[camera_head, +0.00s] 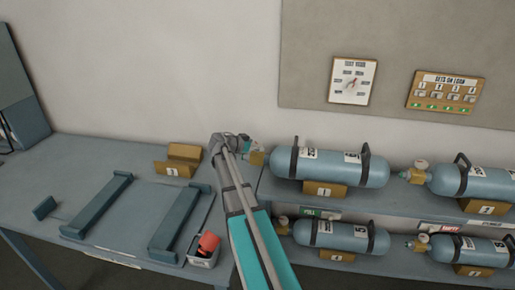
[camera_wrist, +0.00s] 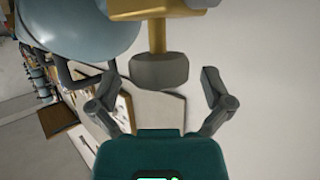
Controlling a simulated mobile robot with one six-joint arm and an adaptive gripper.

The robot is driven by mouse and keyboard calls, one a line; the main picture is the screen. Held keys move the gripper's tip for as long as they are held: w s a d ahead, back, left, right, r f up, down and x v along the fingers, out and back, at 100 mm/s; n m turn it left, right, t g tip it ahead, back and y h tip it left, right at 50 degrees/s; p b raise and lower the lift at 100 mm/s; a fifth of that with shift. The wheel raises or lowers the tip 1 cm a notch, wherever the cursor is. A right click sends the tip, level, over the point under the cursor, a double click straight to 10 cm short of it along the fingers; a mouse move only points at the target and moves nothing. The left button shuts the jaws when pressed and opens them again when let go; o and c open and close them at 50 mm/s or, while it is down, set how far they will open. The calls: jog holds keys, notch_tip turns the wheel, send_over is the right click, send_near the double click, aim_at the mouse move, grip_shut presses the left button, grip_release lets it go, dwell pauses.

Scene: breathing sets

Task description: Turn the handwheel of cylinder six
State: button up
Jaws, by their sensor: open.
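Light-blue cylinders lie on a two-level rack. The upper left cylinder (camera_head: 328,170) has its brass valve (camera_head: 257,157) at its left end, beside my gripper (camera_head: 240,142). In the wrist view, my gripper (camera_wrist: 160,82) is open, with a dark grey handwheel (camera_wrist: 158,70) on a brass stem (camera_wrist: 157,35) between or just beyond its fingertips. Gaps show on both sides of the handwheel. The pale blue cylinder end (camera_wrist: 75,30) is at upper left.
The upper right cylinder (camera_head: 470,179), lower left cylinder (camera_head: 342,236) and lower right cylinder (camera_head: 468,251) lie close by. A bench (camera_head: 85,150) at left holds a cradle (camera_head: 165,225) and a small bin (camera_head: 205,257) with a red item. The wall (camera_head: 170,70) is close behind.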

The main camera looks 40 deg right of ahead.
jog(key=shift+d+f, duration=0.1)
jog(key=shift+d, duration=0.15)
jog(key=c, duration=1.1)
jog(key=shift+s+n+t, duration=0.1)
jog(key=shift+n+t, duration=0.4)
jog(key=shift+t, duration=0.1)
jog(key=n+t, duration=0.3)
jog(key=shift+t+y, duration=0.4)
jog(key=shift+n+t+y, duration=1.1)
jog(key=shift+n+t, duration=0.8)
jog(key=shift+n, duration=0.1)
jog(key=shift+n+t+y, duration=1.2)
jog(key=shift+n+y, duration=0.2)
jog(key=shift+n, duration=0.2)
